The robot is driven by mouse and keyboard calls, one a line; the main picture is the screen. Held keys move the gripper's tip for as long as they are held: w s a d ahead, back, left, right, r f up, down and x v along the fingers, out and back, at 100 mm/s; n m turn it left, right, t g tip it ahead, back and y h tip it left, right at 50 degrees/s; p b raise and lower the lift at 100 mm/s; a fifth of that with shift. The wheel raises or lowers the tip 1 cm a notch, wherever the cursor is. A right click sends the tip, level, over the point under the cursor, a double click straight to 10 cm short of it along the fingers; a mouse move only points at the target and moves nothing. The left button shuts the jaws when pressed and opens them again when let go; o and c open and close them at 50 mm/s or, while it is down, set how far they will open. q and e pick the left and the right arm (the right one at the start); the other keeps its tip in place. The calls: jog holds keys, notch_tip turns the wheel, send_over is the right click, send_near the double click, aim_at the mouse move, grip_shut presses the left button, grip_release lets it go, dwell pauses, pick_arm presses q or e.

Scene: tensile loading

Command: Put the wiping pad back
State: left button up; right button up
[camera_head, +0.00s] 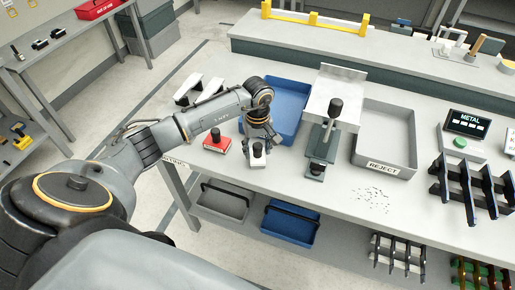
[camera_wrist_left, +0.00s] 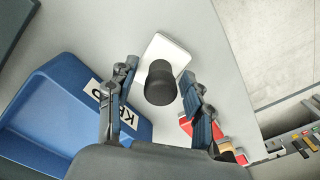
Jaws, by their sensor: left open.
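The wiping pad, a white block with a black knob (camera_head: 258,152), lies flat on the workbench in front of the blue tray. It also shows in the left wrist view (camera_wrist_left: 160,85), with the knob between the fingers. My left gripper (camera_head: 258,138) is open and sits over the pad. The fingers (camera_wrist_left: 158,72) straddle the knob with a visible gap on each side, and the pad rests on the bench. In the head view the gripper partly hides the pad's top. My right gripper is not in view.
A red block with a dark knob (camera_head: 216,142) stands left of the pad. The blue tray (camera_head: 290,90) is behind. A clamp-like fixture (camera_head: 325,142) and grey REJECT tray (camera_head: 385,163) stand to the right. Small bits (camera_head: 372,199) lie on otherwise clear bench at front.

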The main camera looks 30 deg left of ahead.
pick_arm(q)
jog(key=shift+r, duration=0.2)
jog(key=shift+w+r, duration=0.1)
jog(key=shift+r, duration=0.2)
notch_tip(320, 180, up, 11)
jog(key=b, duration=0.2)
jog(key=shift+r, duration=0.15)
jog(key=shift+d, duration=0.1)
